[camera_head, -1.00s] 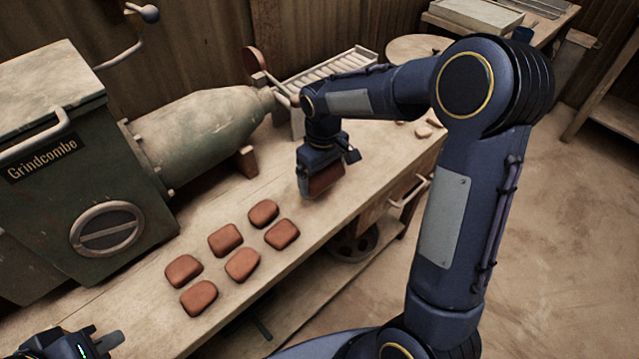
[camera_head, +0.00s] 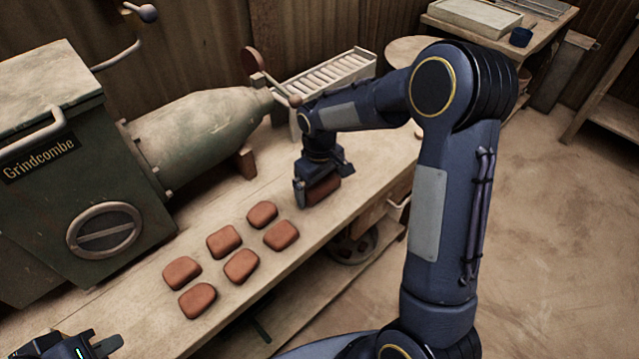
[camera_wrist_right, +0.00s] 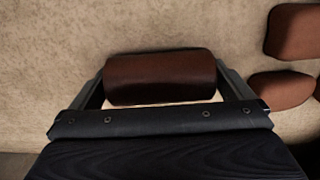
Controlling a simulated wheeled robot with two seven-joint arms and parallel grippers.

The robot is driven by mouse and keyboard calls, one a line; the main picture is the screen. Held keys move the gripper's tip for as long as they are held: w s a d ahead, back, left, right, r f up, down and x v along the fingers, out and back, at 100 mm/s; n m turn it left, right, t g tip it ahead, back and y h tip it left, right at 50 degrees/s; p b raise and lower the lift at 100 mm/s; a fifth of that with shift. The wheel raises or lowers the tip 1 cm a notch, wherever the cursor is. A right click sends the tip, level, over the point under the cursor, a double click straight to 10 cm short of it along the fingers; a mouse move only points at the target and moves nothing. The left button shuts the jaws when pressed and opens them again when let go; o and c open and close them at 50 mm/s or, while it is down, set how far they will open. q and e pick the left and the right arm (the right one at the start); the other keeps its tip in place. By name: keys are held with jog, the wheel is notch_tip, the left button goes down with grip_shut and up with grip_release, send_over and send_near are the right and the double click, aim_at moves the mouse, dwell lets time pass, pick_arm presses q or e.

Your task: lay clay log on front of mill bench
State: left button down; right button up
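The clay log (camera_head: 324,189) is a reddish-brown block between the fingers of my right gripper (camera_head: 322,186), low over the front part of the mill bench (camera_head: 225,322). In the right wrist view the clay log (camera_wrist_right: 160,77) spans between both fingertips of the gripper (camera_wrist_right: 162,80), which seem to touch its ends. Whether its underside rests on the bench top is hard to tell. My left gripper (camera_head: 100,347) shows only partly at the bottom left corner, away from the clay.
Several clay pieces (camera_head: 241,265) lie in two rows just left of the held log. The green mill (camera_head: 205,130) with its nozzle stands behind them. A slatted rack (camera_head: 335,72) is at the back. Bare bench lies right of the log.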

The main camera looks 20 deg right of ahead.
jog(key=shift+r, duration=0.1)
jog(key=shift+r, duration=0.35)
notch_tip(320, 180, up, 11)
jog(key=p, duration=0.2)
jog(key=s+d+r+m+t+y, duration=0.15)
jog(key=s+r, duration=0.35)
jog(key=s, duration=0.6)
jog(key=s+a+f+m+t+y, duration=0.1)
jog(key=s+a+m+t, duration=0.1)
jog(key=s, duration=0.4)
jog(key=s+a+f+m+t+y, duration=0.1)
jog(key=s+a+m+t, duration=0.1)
jog(key=s, duration=0.5)
jog(key=shift+s, duration=0.25)
notch_tip(320, 180, up, 9)
jog(key=p, duration=0.8)
jog(key=shift+p, duration=0.4)
